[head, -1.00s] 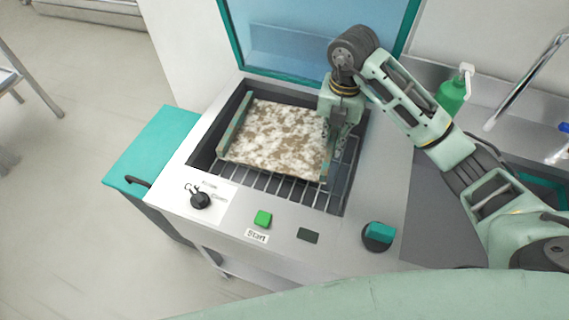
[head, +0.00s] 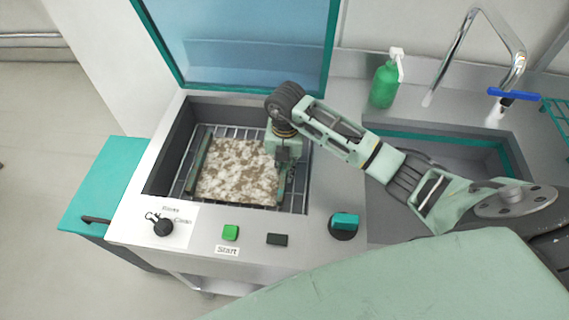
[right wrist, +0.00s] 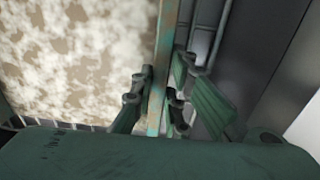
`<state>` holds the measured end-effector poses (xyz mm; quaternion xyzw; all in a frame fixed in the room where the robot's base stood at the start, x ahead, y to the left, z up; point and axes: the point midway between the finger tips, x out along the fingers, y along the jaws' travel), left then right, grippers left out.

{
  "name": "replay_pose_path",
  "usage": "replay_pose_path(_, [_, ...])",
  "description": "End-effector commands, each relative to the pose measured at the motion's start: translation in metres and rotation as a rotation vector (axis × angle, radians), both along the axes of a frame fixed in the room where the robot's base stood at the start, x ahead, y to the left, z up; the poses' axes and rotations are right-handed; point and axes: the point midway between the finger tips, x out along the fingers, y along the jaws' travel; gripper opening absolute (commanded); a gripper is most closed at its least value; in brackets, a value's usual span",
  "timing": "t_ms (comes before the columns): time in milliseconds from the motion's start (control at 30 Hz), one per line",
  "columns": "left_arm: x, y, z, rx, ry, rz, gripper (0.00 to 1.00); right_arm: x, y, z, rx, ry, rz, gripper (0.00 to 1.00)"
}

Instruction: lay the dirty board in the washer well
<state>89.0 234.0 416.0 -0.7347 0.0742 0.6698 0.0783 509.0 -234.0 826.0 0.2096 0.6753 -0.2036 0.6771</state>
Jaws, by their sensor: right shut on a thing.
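The dirty board (head: 238,170) is white with brown stains and has green raised strips along its left and right edges. It is inside the washer well (head: 168,160), low over the wire rack (head: 230,132) and roughly level. I cannot tell whether its whole underside touches the rack. My right gripper (head: 284,186) is shut on the board's right edge strip. In the right wrist view the fingers (right wrist: 158,100) stand on both sides of that strip, with the stained face of the board (right wrist: 75,55) to the left. My left gripper is not in view.
The washer's blue lid (head: 245,45) stands open behind the well. A black knob (head: 163,227), a green start button (head: 230,232) and a teal knob (head: 345,222) are on the front panel. A sink (head: 440,155), tap (head: 480,15) and green soap bottle (head: 384,85) are at right.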

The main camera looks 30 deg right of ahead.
Motion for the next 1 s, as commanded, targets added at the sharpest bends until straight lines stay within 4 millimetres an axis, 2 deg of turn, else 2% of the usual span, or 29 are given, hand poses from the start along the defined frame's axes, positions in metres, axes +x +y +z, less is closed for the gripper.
replay_pose_path(33, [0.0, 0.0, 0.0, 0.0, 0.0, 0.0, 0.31, 0.0, 0.0, 0.0, 0.0, -0.001, 0.0, 0.0])
replay_pose_path(67, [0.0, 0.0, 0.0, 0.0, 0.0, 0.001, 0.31, 0.0, 0.0, 0.0, -0.001, 0.001, 0.0, 0.15])
replay_pose_path(267, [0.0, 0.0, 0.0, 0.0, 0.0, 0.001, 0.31, 0.0, 0.0, 0.0, -0.001, 0.001, 0.0, 0.32])
replay_pose_path(667, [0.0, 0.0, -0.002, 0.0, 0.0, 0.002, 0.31, 0.001, 0.0, 0.007, 0.0, -0.002, 0.001, 0.33])
replay_pose_path(767, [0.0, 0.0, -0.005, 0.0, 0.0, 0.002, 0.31, 0.001, -0.001, 0.019, -0.001, -0.004, 0.002, 0.33])
replay_pose_path(1000, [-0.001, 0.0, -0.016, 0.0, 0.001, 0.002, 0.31, 0.001, -0.001, 0.07, -0.002, -0.006, 0.002, 0.33])
